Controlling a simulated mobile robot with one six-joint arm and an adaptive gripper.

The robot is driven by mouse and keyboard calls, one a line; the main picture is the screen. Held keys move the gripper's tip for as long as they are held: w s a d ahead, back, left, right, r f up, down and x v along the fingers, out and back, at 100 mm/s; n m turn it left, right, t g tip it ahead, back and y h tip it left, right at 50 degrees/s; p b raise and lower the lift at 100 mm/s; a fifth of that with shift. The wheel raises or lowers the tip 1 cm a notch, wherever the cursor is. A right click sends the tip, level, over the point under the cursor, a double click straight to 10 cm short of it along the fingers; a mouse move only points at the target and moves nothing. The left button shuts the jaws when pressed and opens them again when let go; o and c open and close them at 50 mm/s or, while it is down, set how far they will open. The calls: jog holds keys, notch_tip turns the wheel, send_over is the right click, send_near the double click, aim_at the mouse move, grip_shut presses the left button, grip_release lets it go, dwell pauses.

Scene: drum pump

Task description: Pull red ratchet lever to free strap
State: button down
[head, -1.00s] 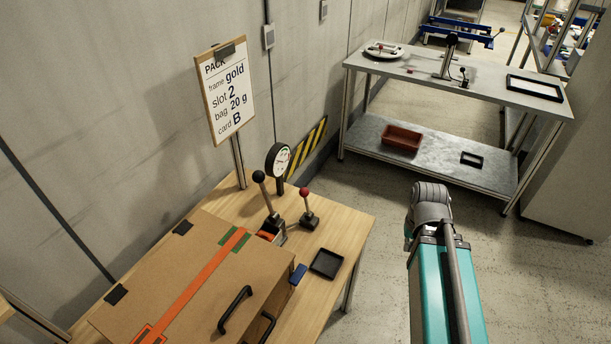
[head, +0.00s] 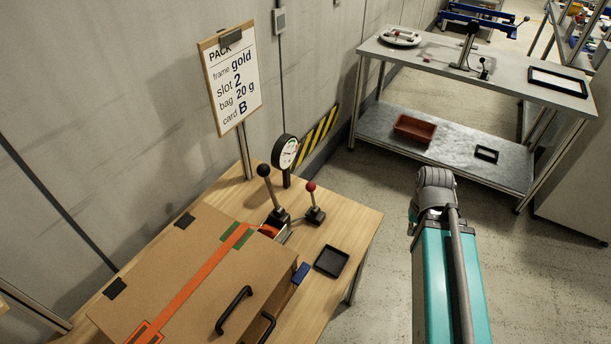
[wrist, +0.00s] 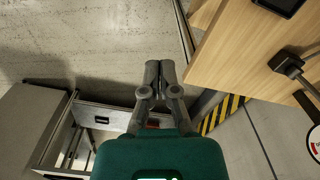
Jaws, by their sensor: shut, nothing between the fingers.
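A lever with a red knob (head: 311,187) stands upright on a small dark base on the wooden table. Left of it, a lever with a black knob (head: 264,170) leans up from a dark mount beside a small red-orange part (head: 269,230). An orange strap (head: 190,285) runs across the top of a cardboard box (head: 220,270) toward that part. My gripper (wrist: 160,66) shows in the wrist view, fingers together and empty, out over the floor beside the table edge. A dark lever-like part (wrist: 288,66) is at the right there. The head view does not show my fingers.
A round gauge (head: 285,152) stands behind the levers. A black tray (head: 331,261) lies near the table's right edge. A clipboard sign (head: 230,85) stands at the back. A grey bench (head: 500,80) is beyond, with clear floor between.

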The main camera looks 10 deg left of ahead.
jog(key=w+a+r+n+p, duration=0.3)
jog(key=w+a+n, duration=0.1)
jog(key=a, duration=0.8)
jog(key=w+a+r+n+p, duration=0.4)
jog(key=w+a, duration=0.2)
jog(key=a, duration=0.6)
jog(key=w+a+r+n+p, duration=0.3)
jog(key=w+a, duration=0.3)
jog(key=a, duration=0.7)
jog(key=shift+r+n+g+p, duration=0.3)
jog(key=shift+n+g, duration=0.1)
jog(key=shift+n, duration=0.2)
jog(key=shift+d+f, duration=0.1)
jog(key=shift+f, duration=0.1)
jog(key=b, duration=1.1)
send_near(313, 198)
jog(key=shift+w+a+f, duration=0.3)
jog(key=shift+a+f, duration=0.3)
jog(key=shift+w+a+f, duration=0.25)
jog(key=shift+a+f, duration=0.3)
jog(key=shift+a, duration=0.1)
jog(key=shift+w+a+f, duration=0.3)
jog(key=shift+a+f, duration=0.3)
